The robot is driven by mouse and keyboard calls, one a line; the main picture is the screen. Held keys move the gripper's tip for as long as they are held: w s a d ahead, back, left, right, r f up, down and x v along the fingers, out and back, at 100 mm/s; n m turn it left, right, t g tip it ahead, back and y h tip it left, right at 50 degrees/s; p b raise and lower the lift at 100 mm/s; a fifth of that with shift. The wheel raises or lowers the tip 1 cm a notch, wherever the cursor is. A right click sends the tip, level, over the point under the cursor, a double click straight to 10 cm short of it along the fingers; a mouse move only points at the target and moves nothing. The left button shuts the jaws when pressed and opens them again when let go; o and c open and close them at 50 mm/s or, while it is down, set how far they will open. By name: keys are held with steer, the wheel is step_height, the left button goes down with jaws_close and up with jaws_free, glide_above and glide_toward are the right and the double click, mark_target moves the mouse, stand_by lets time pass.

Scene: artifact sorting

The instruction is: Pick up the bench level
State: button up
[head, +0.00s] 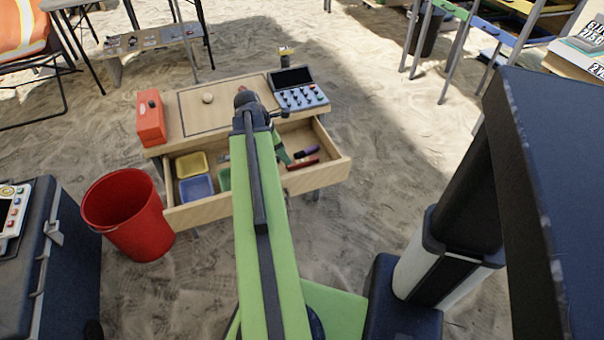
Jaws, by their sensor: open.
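No object in the head view can be told for sure as the bench level. The open drawer (325,172) of the wooden table holds a long red item (303,164) and a purple item (306,152) in its right part, too small to name. My green arm reaches up the middle of the picture, over the table. It hides the middle of the drawer and part of the tabletop. Its dark upper joint is above the tabletop, and a short green piece of it shows over the drawer. My gripper's fingers do not show; the arm seems to hide them.
The drawer's left part holds a yellow tray (191,164), a blue tray (197,188) and a green one (224,179). A red box (150,118), a round pale object (208,98) and a button panel (298,90) stand on the tabletop (190,122). A red bucket (128,215) stands left.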

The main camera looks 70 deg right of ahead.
mark_target(302, 162)
steer(key=shift+s+d+f, duration=0.1)
steer(key=shift+d+f, duration=0.05)
steer(key=shift+f, duration=0.2)
steer(key=b+x, duration=0.4)
steer(key=x, duration=0.1)
steer(key=shift+s+f+b, duration=0.2)
steer(key=shift+b, duration=0.2)
steer(key=shift+r, duration=0.2)
jaws_close()
